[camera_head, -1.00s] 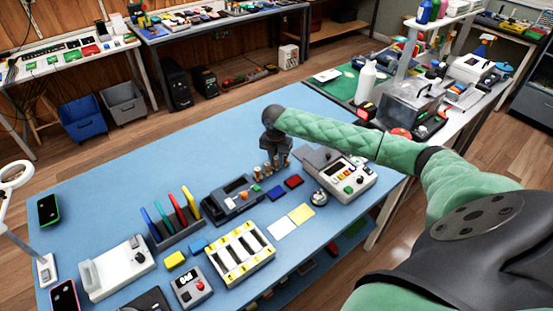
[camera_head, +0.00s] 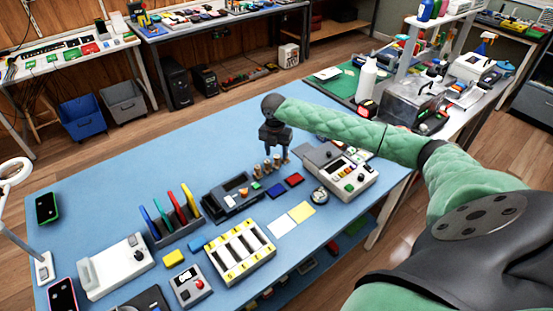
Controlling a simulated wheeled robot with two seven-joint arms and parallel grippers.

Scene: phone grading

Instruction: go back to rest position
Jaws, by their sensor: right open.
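My right arm, in a green quilted sleeve, reaches in from the right over the blue table (camera_head: 110,190). My right gripper (camera_head: 276,158) is dark and points down near the far edge of the table. Its fingers are apart with nothing seen between them. It is above and behind the small brass cylinders (camera_head: 267,166) and left of the grey device with coloured buttons (camera_head: 340,172). My left gripper is not in the picture. A phone with a green edge (camera_head: 47,208) and a phone with a pink edge (camera_head: 62,295) lie at the left.
A rack with coloured upright plates (camera_head: 172,222), a white tray with yellow-marked slots (camera_head: 240,251), a black device (camera_head: 232,194) and a white device (camera_head: 117,267) stand on the table. The table's far left is clear.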

